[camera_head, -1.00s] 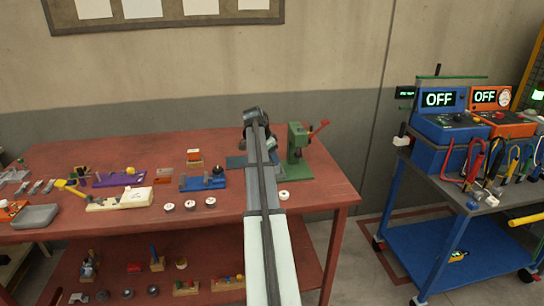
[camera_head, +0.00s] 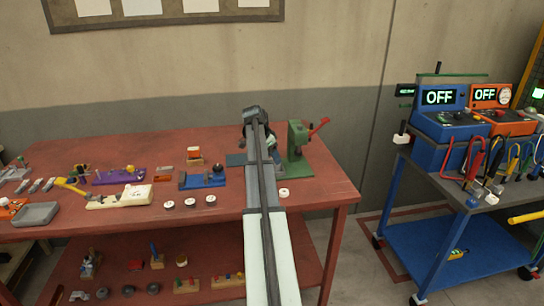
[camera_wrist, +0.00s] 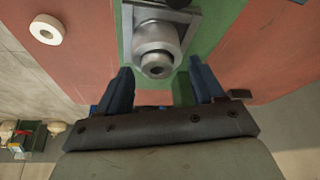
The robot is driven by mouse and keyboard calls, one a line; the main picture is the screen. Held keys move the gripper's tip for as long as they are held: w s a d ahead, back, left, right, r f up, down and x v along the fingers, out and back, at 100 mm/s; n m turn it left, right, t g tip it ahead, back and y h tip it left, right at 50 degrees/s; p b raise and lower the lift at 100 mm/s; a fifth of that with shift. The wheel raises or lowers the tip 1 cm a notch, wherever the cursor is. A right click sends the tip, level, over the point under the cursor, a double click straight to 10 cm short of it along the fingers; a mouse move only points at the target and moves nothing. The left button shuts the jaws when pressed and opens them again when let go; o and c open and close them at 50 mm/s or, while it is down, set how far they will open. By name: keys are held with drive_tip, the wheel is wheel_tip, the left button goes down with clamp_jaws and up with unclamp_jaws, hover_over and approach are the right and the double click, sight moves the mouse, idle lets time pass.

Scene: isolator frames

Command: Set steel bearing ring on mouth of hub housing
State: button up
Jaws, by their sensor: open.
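My gripper (camera_wrist: 166,88) is open, with its two dark blue fingers apart in the wrist view. A stepped round steel part (camera_wrist: 156,48) with a small dark hole in its end lies just beyond the fingertips, roughly centred between them. It is on or over a green strip, with a grey block behind it. I cannot tell whether this is the hub housing, the bearing ring on it, or part of the press. A pale ring (camera_wrist: 47,29) lies apart on the red table; it also shows in the head view (camera_head: 284,193). My arm hides the gripper's work area in the head view.
A green press (camera_head: 297,150) with a red lever stands just right of my arm's end. Several small round pieces (camera_head: 190,203) and a blue fixture (camera_head: 203,181) lie left of my arm on the red table (camera_head: 110,222). A blue cart (camera_head: 460,245) stands at right.

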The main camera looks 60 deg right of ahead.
drive_tip(key=v, duration=1.3)
drive_tip(key=shift+r, duration=0.2)
